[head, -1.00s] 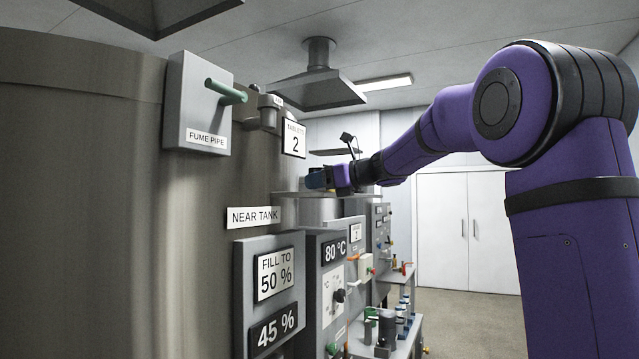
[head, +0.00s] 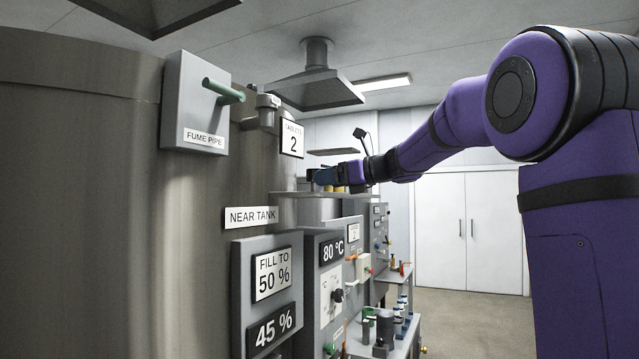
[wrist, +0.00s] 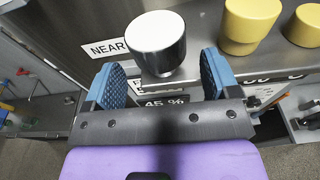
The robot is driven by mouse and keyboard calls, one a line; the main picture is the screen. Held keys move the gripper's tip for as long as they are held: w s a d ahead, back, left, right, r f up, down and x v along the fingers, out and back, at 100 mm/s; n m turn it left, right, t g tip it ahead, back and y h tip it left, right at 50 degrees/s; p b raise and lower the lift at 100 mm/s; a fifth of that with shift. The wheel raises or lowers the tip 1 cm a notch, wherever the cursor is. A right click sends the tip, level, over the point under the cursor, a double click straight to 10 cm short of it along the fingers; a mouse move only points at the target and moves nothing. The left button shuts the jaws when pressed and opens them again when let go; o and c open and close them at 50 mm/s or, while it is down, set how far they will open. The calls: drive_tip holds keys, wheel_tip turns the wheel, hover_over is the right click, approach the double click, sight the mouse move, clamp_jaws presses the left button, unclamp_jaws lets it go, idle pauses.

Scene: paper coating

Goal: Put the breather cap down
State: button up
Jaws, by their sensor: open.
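The breather cap, a short dark grey metallic cylinder with a pale top (wrist: 157,43), stands upright on the grey shelf (wrist: 205,30) in the wrist view. My gripper (wrist: 160,82) is open, its two blue ribbed fingers spread on either side of the near part of the cap, with visible gaps to it. In the head view my gripper (head: 324,177) is small and far off, just above the shelf (head: 318,195). The cap is hard to make out there.
Two yellow cylinders (wrist: 250,22) (wrist: 306,25) stand on the shelf to the right of the cap. The near tank (head: 90,200) fills the left of the head view. Control panels (head: 265,290) and a lower bench with small items lie below the shelf.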

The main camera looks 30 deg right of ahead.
drive_tip(key=v, duration=0.8)
drive_tip(key=s+a+f+n+g+h, duration=0.4)
drive_tip(key=s+a+f+n+g, duration=0.2)
drive_tip(key=s+a+f+n, duration=0.8)
drive_tip(key=s+f+n+g+h, duration=0.2)
drive_tip(key=s+f+n+h, duration=0.3)
drive_tip(key=s+f+n, duration=0.8)
drive_tip(key=s+n, duration=0.1)
drive_tip(key=s, duration=0.2)
drive_tip(key=shift+s+a+f+n+h, duration=0.2)
drive_tip(key=shift+f+n+h, duration=0.1)
drive_tip(key=shift+f+n, duration=0.1)
